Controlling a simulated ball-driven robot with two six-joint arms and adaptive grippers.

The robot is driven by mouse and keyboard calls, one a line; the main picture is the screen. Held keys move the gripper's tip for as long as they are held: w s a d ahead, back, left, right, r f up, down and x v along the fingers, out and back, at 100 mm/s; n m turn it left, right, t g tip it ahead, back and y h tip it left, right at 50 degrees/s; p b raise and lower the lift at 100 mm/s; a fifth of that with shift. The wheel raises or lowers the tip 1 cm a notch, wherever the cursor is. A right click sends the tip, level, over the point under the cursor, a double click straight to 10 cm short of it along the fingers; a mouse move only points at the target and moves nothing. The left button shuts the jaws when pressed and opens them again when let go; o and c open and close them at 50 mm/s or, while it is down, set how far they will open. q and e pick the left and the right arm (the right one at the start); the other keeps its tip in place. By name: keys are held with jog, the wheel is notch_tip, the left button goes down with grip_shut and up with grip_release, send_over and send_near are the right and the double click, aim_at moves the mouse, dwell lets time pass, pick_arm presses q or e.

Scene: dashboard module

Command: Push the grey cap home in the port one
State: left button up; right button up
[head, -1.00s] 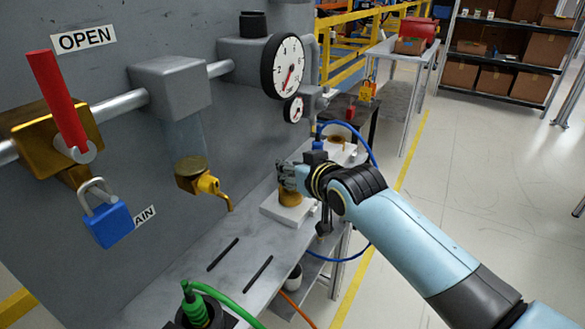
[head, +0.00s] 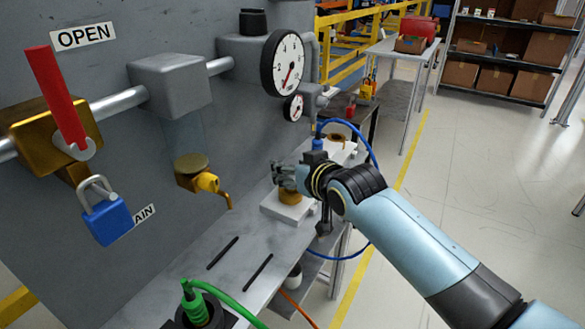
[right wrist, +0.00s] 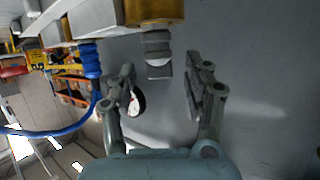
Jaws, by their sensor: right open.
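The grey cap (right wrist: 157,52) stands on the brass port (right wrist: 154,10) in the right wrist view, where the scene appears upside down. A narrower grey end shows beyond the cap's wider rings. I cannot tell how deep the cap sits. The brass port also shows in the head view (head: 290,196), on a white block (head: 288,208) on the bench. My right gripper (head: 279,174) is right above the port and hides the cap there. In the right wrist view its fingers (right wrist: 160,82) are spread apart with nothing held, the cap between and just ahead of them. My left gripper is out of view.
A grey panel (head: 140,230) with gauges (head: 288,64) stands behind the bench (head: 215,275). A blue hose (head: 366,145) and a blue connector (right wrist: 90,60) are beside the port. A brass tap (head: 207,184), blue padlock (head: 107,221) and green cable (head: 195,305) are to the left.

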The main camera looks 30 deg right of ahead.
jog(key=v, duration=1.2)
jog(key=s+f+n+g, duration=0.15)
jog(key=s+g, duration=0.35)
jog(key=s, duration=0.6)
jog(key=s+f+n+g, duration=0.1)
jog(key=s+f+g, duration=0.3)
jog(key=s, duration=0.7)
notch_tip(320, 180, down, 28)
jog(key=s+d+g+b, duration=0.2)
jog(key=d, duration=0.1)
jog(key=s+f+m+g+b, duration=0.1)
jog(key=s+f, duration=1.5)
jog(key=s, duration=0.2)
jog(key=shift+d+f+b, duration=0.25)
jog(key=shift+f+b, duration=0.05)
jog(key=shift+f, duration=0.05)
